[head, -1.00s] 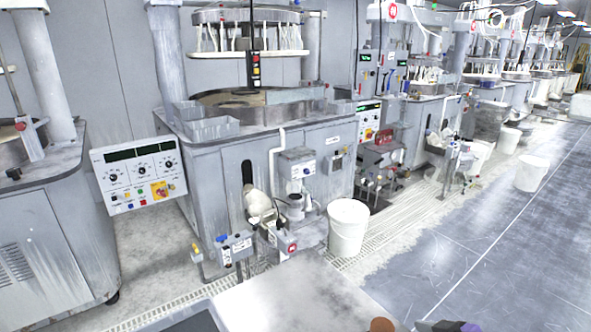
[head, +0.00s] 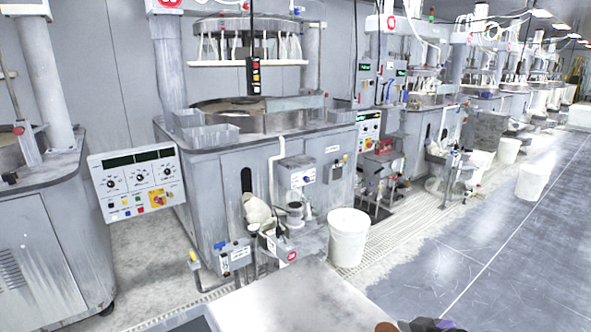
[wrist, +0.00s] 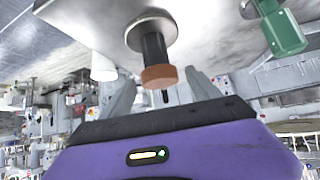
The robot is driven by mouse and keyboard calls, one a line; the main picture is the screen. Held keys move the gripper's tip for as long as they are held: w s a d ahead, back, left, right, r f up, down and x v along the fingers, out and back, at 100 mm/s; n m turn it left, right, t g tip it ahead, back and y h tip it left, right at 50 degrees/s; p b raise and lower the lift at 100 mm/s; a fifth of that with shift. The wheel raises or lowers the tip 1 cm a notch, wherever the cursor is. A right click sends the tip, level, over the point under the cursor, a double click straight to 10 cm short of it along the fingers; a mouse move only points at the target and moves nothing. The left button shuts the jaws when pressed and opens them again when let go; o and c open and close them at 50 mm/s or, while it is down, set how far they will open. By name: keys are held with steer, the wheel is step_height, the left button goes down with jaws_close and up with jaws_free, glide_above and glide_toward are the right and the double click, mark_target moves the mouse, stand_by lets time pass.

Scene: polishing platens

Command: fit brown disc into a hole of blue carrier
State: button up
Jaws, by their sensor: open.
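The brown disc (wrist: 159,77) sits at the end of a black stem on a round metal base, seen upside down in the wrist view. In the head view, only a slice of the disc (head: 386,327) shows at the bottom edge. My gripper (wrist: 163,88) has its two grey fingers spread apart, with the disc in line with the gap between them. I cannot tell whether a finger touches it. Part of my gripper (head: 436,324) also shows right of the disc in the head view. I cannot make out the blue carrier in either view.
A pale worktop (head: 290,300) lies in front of me. A green object (wrist: 283,33) stands on it in the wrist view. Beyond are a grey polishing machine (head: 225,180), a control panel (head: 138,180) and a white bucket (head: 348,238). Open floor (head: 480,255) lies right.

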steer(key=c, duration=1.4)
steer(key=shift+r+p, duration=3.3)
steer(key=shift+r, duration=0.3)
steer(key=shift+d, duration=0.1)
